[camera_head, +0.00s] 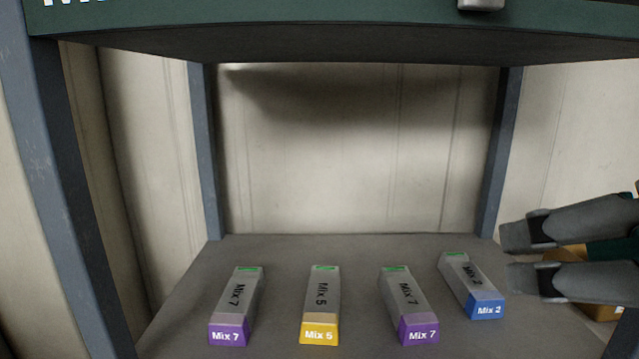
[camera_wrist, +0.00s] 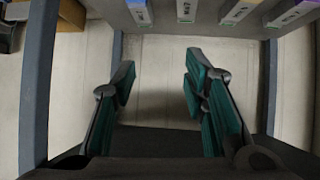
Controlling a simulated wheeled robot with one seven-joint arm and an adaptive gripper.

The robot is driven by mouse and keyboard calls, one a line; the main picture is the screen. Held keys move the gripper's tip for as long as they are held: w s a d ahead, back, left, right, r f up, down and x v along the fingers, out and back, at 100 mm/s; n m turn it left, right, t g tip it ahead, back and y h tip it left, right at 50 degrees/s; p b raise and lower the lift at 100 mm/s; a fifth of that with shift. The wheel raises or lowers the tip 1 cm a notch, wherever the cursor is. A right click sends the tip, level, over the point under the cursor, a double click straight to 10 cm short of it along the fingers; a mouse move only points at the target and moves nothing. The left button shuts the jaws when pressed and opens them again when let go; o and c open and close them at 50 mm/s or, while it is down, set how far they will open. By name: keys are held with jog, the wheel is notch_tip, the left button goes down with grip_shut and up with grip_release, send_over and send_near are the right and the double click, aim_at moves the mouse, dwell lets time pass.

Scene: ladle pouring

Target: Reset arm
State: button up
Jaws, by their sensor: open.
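My gripper (camera_head: 522,258) reaches in from the right edge in the head view, its two grey fingers apart and pointing left. It is outside the right front of the shelf, right of the blue-ended Mix 2 bar (camera_head: 473,286). In the wrist view my gripper (camera_wrist: 160,75) shows both fingers with green inner pads, open, with only the pale wall between them. Nothing is held. The wrist view appears turned over, with the shelf and bars along its top edge.
On the grey shelf (camera_head: 270,252) lie a purple-ended Mix 7 bar (camera_head: 237,304), a yellow-ended Mix 5 bar (camera_head: 320,304) and another purple-ended Mix 7 bar (camera_head: 408,304). Blue-grey posts (camera_head: 497,150) and a dark green upper board (camera_head: 250,28) frame it. A brown box (camera_head: 600,311) is partly hidden behind my gripper.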

jog(key=s+d+f+g+y, duration=0.1)
jog(key=s+d+f+g, duration=0.3)
jog(key=f, duration=0.6)
jog(key=s+f+g, duration=0.1)
jog(key=f+g, duration=0.5)
jog(key=f, duration=0.4)
notch_tip(320, 180, up, 22)
jog(key=t+p, duration=0.3)
jog(key=p, duration=1.8)
jog(key=shift+a, duration=0.2)
